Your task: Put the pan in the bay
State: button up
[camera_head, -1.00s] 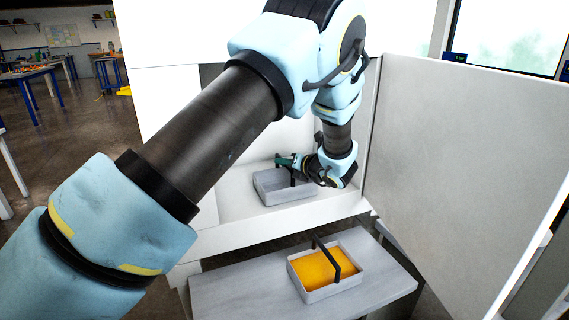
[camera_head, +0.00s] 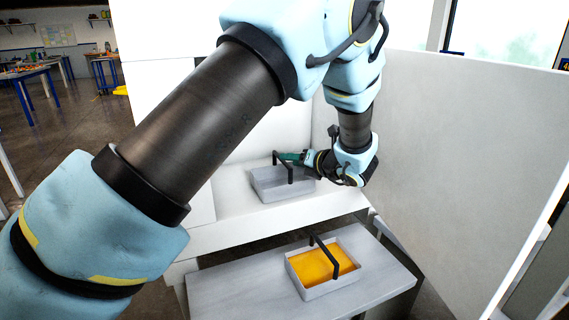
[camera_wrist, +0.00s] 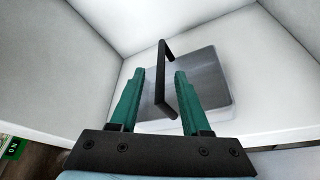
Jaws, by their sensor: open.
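A grey pan (camera_head: 290,194) with an upright black handle stands on the floor of the white bay (camera_head: 235,213). Its inside looks plain grey. In the wrist view the pan (camera_wrist: 210,75) lies beyond my fingers. My gripper (camera_head: 288,157) is open at the handle; in the wrist view the handle (camera_wrist: 161,60) shows between the two green fingers (camera_wrist: 160,75), apart from both. How deep the handle sits between them is unclear. A second pan (camera_head: 325,289), with orange liquid and a black handle, stands on the grey bench in front.
The grey bench (camera_head: 235,290) below the bay has free room left of the orange-filled pan. A large pale panel (camera_head: 460,150) stands upright on the right, close to my wrist. White walls enclose the bay's back and left.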

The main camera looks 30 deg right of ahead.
jog(key=v, duration=0.6)
jog(key=shift+b, duration=0.45)
